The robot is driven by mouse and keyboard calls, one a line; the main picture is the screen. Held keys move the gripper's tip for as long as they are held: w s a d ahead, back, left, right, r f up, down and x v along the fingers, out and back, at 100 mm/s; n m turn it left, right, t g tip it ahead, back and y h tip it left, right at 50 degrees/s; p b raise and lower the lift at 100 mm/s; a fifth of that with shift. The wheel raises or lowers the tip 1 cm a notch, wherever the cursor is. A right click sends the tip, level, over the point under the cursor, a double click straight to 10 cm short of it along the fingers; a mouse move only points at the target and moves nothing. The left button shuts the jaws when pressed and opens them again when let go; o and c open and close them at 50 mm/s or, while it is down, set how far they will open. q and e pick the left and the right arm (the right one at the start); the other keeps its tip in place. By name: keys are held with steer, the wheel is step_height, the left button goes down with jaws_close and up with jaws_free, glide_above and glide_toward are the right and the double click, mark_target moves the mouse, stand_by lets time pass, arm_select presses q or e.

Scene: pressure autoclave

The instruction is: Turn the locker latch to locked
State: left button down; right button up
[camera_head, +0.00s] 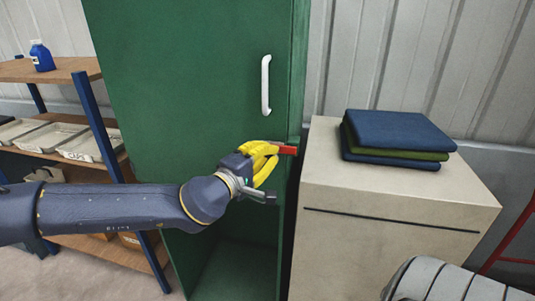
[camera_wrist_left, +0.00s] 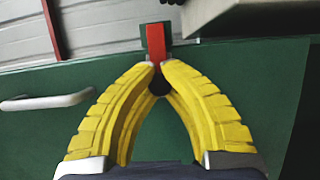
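The green locker (camera_head: 190,80) stands in the middle of the head view, with a white vertical handle (camera_head: 266,85) on its upper door. The red latch (camera_head: 288,150) is below the handle at the door's right edge and lies about horizontal, its end pointing right. My left gripper (camera_head: 274,152) reaches it from the left. In the left wrist view, its yellow fingers (camera_wrist_left: 160,68) come together at the near end of the red latch (camera_wrist_left: 157,42), with the tips on both sides of it. A dark round part (camera_wrist_left: 158,85) shows between the fingers. My right gripper is not in view.
A beige cabinet (camera_head: 395,205) with folded blue and green cloths (camera_head: 395,135) stands close on the right. A shelf rack (camera_head: 55,70) with trays and a blue bottle (camera_head: 41,56) is on the left. Below the door, the locker has an open compartment (camera_head: 235,270).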

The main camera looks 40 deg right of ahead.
arm_select(q)
steer(key=shift+s+d+f, duration=0.1)
steer(key=shift+s, duration=0.3)
steer(key=c, duration=1.6)
jaws_free()
steer(key=o, duration=0.4)
steer(key=shift+w, duration=0.25)
steer(key=shift+c, duration=0.2)
steer(key=v, duration=1.2)
